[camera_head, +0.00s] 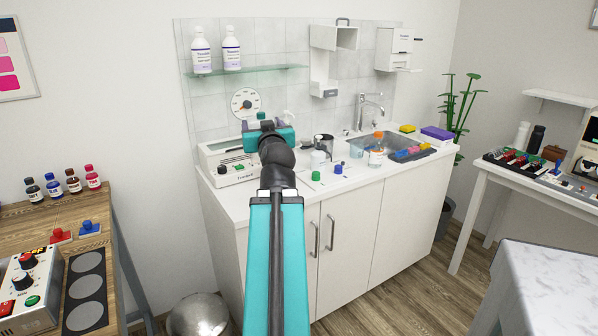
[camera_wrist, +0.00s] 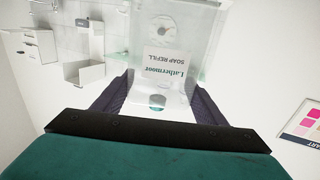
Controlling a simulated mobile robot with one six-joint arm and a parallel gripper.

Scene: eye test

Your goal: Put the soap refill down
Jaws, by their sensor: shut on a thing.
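The soap refill (camera_wrist: 165,62) is a clear and white pack with a printed label, seen upside down in the wrist view. My gripper (camera_wrist: 160,82) is shut on it, with one dark finger at each side. In the head view my gripper (camera_head: 266,128) is over the back left part of the white counter (camera_head: 345,187), by the white appliance (camera_head: 232,172). My arm hides most of the refill there, and I cannot tell its height above the counter.
A glass shelf (camera_head: 250,70) holds two bottles above. Small bare patches show along the counter's front.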

